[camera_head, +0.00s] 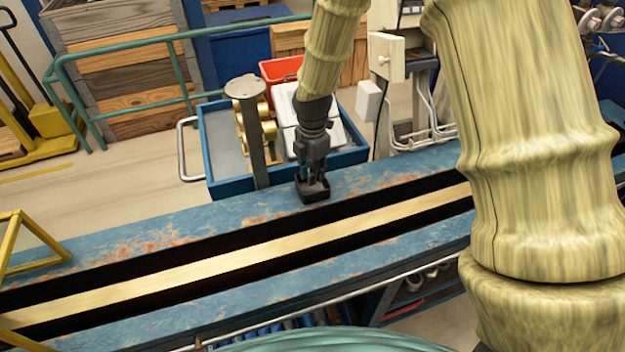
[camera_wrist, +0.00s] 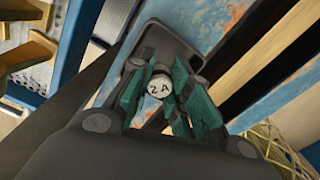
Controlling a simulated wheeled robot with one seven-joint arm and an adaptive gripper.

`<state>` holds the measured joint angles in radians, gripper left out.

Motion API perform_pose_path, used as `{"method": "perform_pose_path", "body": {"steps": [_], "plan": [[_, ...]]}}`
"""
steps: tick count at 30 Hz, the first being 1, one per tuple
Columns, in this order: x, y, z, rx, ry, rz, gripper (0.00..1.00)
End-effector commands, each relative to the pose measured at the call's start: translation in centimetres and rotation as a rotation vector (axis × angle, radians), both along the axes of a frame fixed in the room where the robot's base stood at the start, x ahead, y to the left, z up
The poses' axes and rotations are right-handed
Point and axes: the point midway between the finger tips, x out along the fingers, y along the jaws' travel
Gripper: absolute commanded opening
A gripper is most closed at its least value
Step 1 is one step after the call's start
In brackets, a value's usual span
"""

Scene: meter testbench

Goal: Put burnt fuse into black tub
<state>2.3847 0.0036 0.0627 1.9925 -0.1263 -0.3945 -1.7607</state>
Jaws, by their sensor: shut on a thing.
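The black tub (camera_head: 313,191) is a small open box on the far side of the blue, rust-patched bench. My gripper (camera_head: 313,168) points down at it, with the fingertips at or just inside its opening. In the wrist view, my gripper's teal fingers (camera_wrist: 164,98) are shut on a fuse (camera_wrist: 159,87), whose round pale end is marked "2 A". The tub's dark rim (camera_wrist: 178,38) shows beyond the fuse. The fuse's lower part is hidden, so I cannot tell whether it touches the tub's floor. No burn marks show on its end.
A brass-coloured strip (camera_head: 250,258) between dark grooves runs along the bench (camera_head: 120,243). Behind stands a blue cart (camera_head: 228,188) with a red bin (camera_head: 281,70) and brass parts. A round-topped post (camera_head: 246,88) stands close left of my gripper. A yellow frame (camera_head: 22,240) is at left.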

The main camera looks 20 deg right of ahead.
Motion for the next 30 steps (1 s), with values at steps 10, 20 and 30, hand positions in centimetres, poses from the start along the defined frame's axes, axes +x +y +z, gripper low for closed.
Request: {"method": "perform_pose_path", "body": {"steps": [10, 20, 30], "plan": [[-0.1, 0.0, -2.8, -0.001, 0.004, 0.000, 0.00], [-0.1, 0.0, -4.2, 0.000, 0.001, -0.001, 0.00], [-0.1, 0.0, -4.4, 0.000, 0.001, -0.001, 0.28]]}}
